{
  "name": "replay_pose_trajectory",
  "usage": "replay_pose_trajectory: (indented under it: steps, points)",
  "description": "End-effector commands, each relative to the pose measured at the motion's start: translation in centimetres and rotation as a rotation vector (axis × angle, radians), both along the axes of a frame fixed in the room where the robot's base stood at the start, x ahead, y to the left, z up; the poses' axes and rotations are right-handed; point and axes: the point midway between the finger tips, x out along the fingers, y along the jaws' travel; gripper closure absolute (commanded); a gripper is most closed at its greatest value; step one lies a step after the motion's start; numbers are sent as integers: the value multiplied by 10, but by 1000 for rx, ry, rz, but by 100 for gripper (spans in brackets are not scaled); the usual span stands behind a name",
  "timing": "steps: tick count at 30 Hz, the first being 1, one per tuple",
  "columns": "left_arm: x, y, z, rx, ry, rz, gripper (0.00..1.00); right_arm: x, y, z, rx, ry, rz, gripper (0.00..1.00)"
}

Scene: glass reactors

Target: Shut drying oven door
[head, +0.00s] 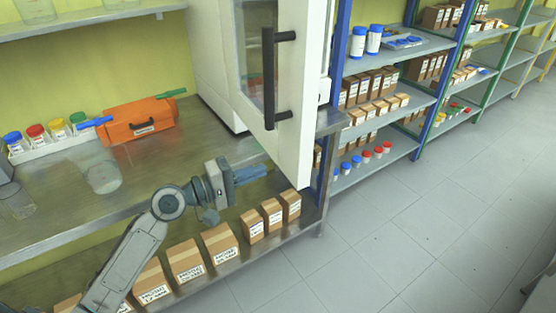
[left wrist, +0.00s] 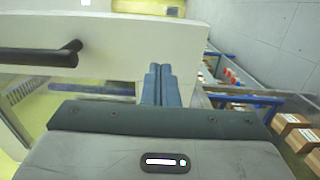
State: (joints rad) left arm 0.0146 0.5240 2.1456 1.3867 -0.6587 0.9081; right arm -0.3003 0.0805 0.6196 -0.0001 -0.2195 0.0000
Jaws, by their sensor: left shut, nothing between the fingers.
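The drying oven door (head: 302,98) is white with a window and stands open, swung out over the bench's front edge. Its black bar handle (head: 269,80) is upright on the door's face. In the left wrist view the door (left wrist: 120,38) fills the upper left, with the handle (left wrist: 40,57) at the left. My left gripper (head: 262,174) is shut and empty, below and left of the door's lower edge. In the left wrist view its blue fingers (left wrist: 159,84) are together, pointing at the door's edge region; contact cannot be told. My right gripper is not in view.
An orange case (head: 140,121) and a rack of colored-cap bottles (head: 45,139) sit on the metal bench (head: 50,190), near a glass beaker (head: 103,177). Cardboard boxes (head: 186,259) line the lower shelf. Blue-post shelving (head: 340,110) stands right of the door; the floor (head: 400,230) is clear.

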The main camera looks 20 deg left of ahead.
Motion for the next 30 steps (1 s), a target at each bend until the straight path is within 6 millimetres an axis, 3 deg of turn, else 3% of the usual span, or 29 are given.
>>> replay_pose_trajectory:
  steps: [15,30]
  points:
    - [40,-38,2,-2,1,0,100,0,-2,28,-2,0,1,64]
    - [44,-42,0,0,0,0,100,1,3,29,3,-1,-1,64]
